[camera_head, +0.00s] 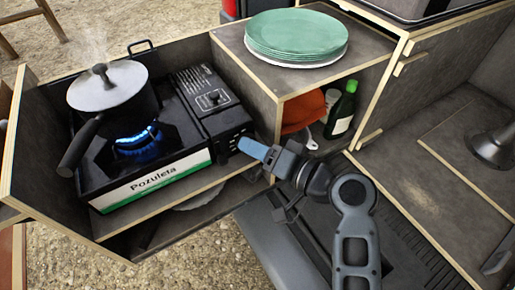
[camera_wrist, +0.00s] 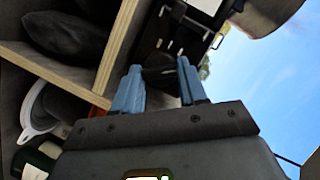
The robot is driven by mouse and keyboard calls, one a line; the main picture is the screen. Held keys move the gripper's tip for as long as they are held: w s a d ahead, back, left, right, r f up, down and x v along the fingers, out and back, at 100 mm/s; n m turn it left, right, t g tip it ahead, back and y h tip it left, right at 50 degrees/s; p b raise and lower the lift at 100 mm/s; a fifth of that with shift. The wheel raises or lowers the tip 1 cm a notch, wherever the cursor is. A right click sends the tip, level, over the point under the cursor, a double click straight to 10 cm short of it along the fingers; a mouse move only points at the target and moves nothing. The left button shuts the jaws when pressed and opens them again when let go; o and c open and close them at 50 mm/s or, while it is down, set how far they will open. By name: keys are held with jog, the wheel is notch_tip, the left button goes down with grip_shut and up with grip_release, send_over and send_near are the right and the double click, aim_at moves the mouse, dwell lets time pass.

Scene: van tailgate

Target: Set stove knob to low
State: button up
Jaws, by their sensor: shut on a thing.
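A blue flame (camera_head: 137,139) burns under a lidded pot (camera_head: 112,88). My gripper (camera_head: 243,144) is at the stove's front right end. In the wrist view, the blue fingers of my gripper (camera_wrist: 160,72) are closed on the dark stove knob (camera_wrist: 159,74), one on each side. The fingers hide the knob in the head view, and its setting cannot be read.
Green plates (camera_head: 296,32) are stacked on the cabinet top to the right of the stove. A green bottle (camera_head: 341,110) and an orange item (camera_head: 303,110) stand in the compartment below. The pot's handle (camera_head: 79,146) sticks out over the stove's front left. Steam rises from the pot.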

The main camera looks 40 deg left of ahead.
dwell(0.3)
jog(key=o, duration=1)
jog(key=shift+o, duration=0.2)
jog(key=v, duration=0.7)
jog(key=shift+d, duration=0.4)
jog(key=shift+s+d, duration=0.1)
